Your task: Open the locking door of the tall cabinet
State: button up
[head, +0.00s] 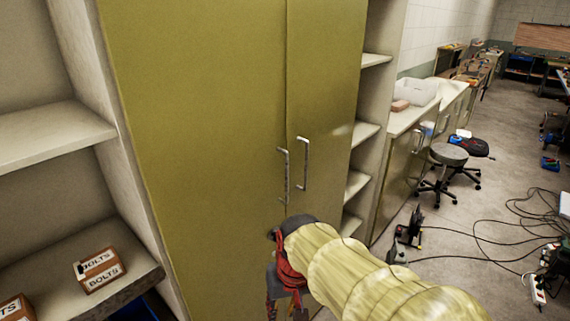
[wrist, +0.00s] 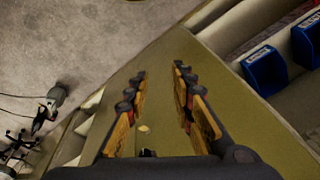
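The tall cabinet has two olive-yellow doors, a wide left door (head: 195,110) and a narrower right door (head: 325,75). Both look shut. A metal bar handle stands on each side of the seam, the left handle (head: 286,178) slightly lower than the right handle (head: 303,164). My arm reaches in from the lower right, and its end is low in front of the doors, below the handles. In the wrist view, my gripper (wrist: 160,73) is open and empty, facing an olive door surface (wrist: 215,110). A small pale spot (wrist: 144,129) shows between the fingers. No handle shows there.
Open shelves with boxes of bolts (head: 100,270) stand left of the cabinet. Narrow shelves (head: 362,132) and a counter (head: 412,118) stand to the right. A stool (head: 449,155) and loose cables (head: 490,240) are on the floor at right. Blue bins (wrist: 264,70) show in the wrist view.

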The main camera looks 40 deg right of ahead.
jog(key=w+d+r+m+t+y+p, duration=0.2)
jog(key=w+d+r+m+t+p, duration=0.3)
jog(key=d+m, duration=0.35)
jog(key=w+d+r+m+t+y+p, duration=0.1)
jog(key=w+d+r+m+t+p, duration=0.35)
jog(key=d+m, duration=0.4)
jog(key=w+d+r+m+t+y+p, duration=0.2)
jog(key=w+d+r+m+t+p, duration=0.3)
jog(key=d+m, duration=0.4)
jog(key=shift+m+t, duration=0.3)
jog(key=shift+t, duration=0.15)
jog(key=shift+a+x, duration=0.2)
jog(key=shift+x, duration=1.85)
jog(key=shift+a+x, duration=0.2)
jog(key=shift+x, duration=1.9)
jog(key=shift+s, duration=0.15)
jog(key=shift+c, duration=0.3)
grip_shut()
